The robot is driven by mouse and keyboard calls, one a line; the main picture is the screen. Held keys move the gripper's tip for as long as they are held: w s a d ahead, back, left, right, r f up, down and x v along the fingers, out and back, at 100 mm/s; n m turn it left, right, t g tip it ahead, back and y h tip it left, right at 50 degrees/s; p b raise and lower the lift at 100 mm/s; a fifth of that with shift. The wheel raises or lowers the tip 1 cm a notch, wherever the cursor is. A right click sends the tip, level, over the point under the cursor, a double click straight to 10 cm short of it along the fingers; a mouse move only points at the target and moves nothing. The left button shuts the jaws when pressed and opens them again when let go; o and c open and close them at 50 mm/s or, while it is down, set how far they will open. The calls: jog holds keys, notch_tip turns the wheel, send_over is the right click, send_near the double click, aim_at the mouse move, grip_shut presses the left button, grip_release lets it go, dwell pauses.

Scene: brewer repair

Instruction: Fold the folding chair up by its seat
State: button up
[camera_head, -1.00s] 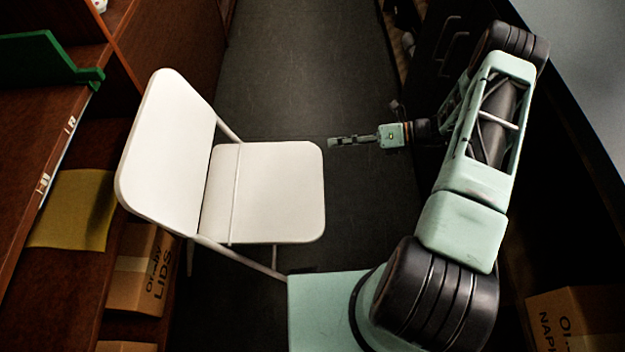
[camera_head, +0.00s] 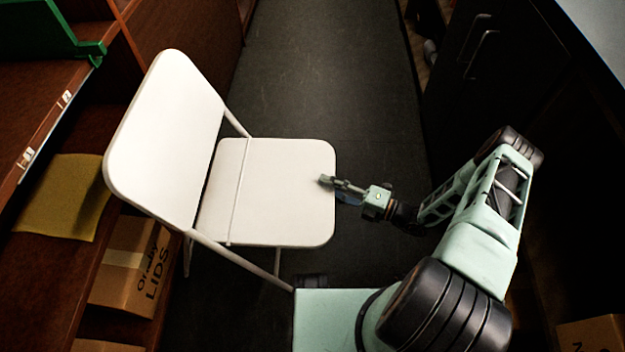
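The white folding chair (camera_head: 285,190) stands unfolded on the dark floor, left of my arm. Its backrest (camera_head: 165,140) is on the left and its flat seat reaches to the right. My gripper (camera_head: 326,181) is at the seat's right front edge, its tips overlapping the edge in the picture. I cannot tell whether they touch the seat or are above it. The fingers are small and seen from above, and the gap between them is not clear.
Wooden shelves with a yellow cloth (camera_head: 62,197) and a cardboard lids box (camera_head: 133,265) stand close on the left. A dark cabinet (camera_head: 490,80) lines the right. The floor aisle (camera_head: 320,70) beyond the chair is clear.

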aim_at(313, 179)
jog(key=x, duration=0.5)
jog(key=shift+w+a, duration=0.1)
jog(key=shift+a, duration=0.05)
grip_shut()
